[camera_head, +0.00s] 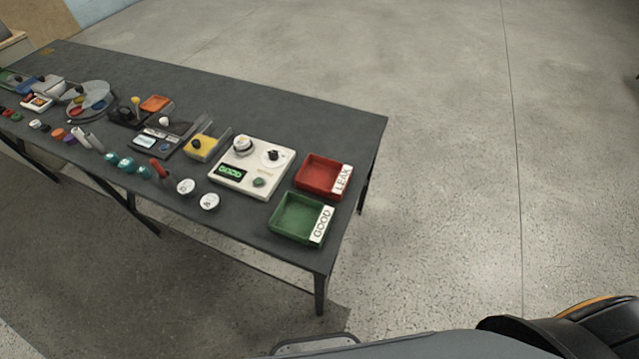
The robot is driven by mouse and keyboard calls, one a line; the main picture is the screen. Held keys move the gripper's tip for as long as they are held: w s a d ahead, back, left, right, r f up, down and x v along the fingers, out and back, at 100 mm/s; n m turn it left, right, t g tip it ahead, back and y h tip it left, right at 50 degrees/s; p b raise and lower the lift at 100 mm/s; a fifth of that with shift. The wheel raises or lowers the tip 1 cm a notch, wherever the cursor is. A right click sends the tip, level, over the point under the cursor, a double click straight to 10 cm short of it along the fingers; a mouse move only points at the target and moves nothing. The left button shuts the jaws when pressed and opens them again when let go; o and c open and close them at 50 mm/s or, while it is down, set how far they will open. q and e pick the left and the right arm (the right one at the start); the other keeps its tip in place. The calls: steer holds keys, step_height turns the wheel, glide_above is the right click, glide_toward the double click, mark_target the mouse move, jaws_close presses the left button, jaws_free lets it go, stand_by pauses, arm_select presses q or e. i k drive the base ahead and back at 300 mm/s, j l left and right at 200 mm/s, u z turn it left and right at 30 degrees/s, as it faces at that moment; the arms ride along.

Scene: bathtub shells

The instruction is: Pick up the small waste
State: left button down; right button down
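No piece that I can clearly name as small waste shows on the open floor (450,130). A long dark grey table (330,115) carries many small items. Two white round pieces, one (186,187) and another (209,202), lie near its front edge. A red-handled tool (158,168) and several teal pieces (127,164) lie to their left. I cannot tell whether any of these is the waste. Neither of my grippers is in view.
A red tray (312,174) marked LEAK and a green tray (288,219) marked GOOD sit at the table's right end. A white test device (262,185) reading GOOD stands beside them. The floor right of the table is clear.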

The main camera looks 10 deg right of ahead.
mark_target(242, 142)
steer(key=i+j+z, duration=0.1)
steer(key=j, duration=0.35)
steer(key=i+j+z, duration=0.1)
steer(key=j, duration=0.4)
steer(key=i+j+z, duration=0.1)
steer(key=j, duration=0.4)
steer(key=i+j, duration=0.25)
steer(key=j, duration=0.25)
steer(key=i+j+z, duration=0.15)
steer(key=j, duration=0.35)
steer(key=k+l, duration=0.05)
